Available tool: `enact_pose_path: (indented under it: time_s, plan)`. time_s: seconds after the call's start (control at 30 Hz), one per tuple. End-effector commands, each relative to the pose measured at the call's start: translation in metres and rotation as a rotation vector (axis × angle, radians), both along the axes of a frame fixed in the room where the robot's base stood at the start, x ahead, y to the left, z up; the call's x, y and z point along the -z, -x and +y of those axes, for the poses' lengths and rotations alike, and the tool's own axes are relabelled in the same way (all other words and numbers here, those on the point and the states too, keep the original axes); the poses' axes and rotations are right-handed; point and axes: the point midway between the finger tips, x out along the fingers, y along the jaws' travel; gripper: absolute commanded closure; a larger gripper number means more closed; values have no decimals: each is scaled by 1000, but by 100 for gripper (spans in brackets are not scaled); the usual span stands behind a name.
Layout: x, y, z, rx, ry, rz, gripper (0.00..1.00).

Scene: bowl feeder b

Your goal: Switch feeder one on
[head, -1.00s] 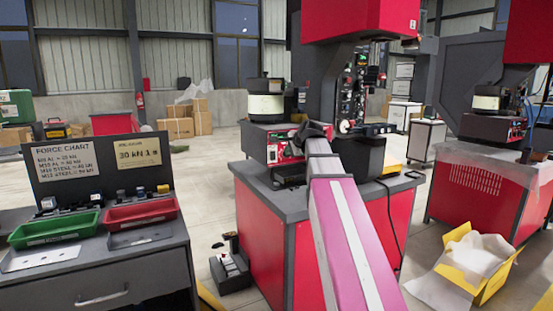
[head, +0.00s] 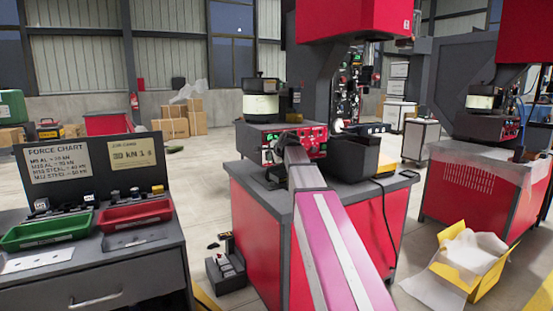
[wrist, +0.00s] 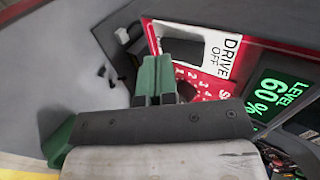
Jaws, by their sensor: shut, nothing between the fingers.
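Feeder one appears to be the bowl feeder on the near red press bench. Its pale bowl (head: 260,106) sits on a control box (head: 247,141) with a red front panel, partly hidden by my arm. In the wrist view the red panel (wrist: 212,82) carries a white label (wrist: 229,56) reading DRIVE OFF, a dark rectangular part (wrist: 184,45), and a green display (wrist: 271,96) reading LEVEL 60%. My gripper (wrist: 153,70) has its green fingers together and empty, in front of the panel's edge beside the dark part. I cannot tell whether they touch it.
A second feeder (head: 481,102) stands on another red bench at the right. A black bin (head: 350,157) is on the near bench, right of my arm. A yellow box (head: 472,283) lies on the floor at right. A grey workstation with green (head: 45,232) and red trays (head: 135,214) is at left.

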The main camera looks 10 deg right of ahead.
Motion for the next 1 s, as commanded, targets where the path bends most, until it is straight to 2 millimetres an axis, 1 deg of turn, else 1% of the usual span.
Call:
enact_pose_path:
  time_s: [0.03,0.13,0.5,0.6,0.8,1.0]
  plan:
    - [0,-5,1,0,0,0,100]
    - [1,-9,3,0,0,0,100]
    - [1,-10,4,0,0,0,100]
    - [3,-16,5,0,0,0,100]
    - [3,-15,5,0,0,0,100]
    - [-2,-15,5,0,-1,-2,100]
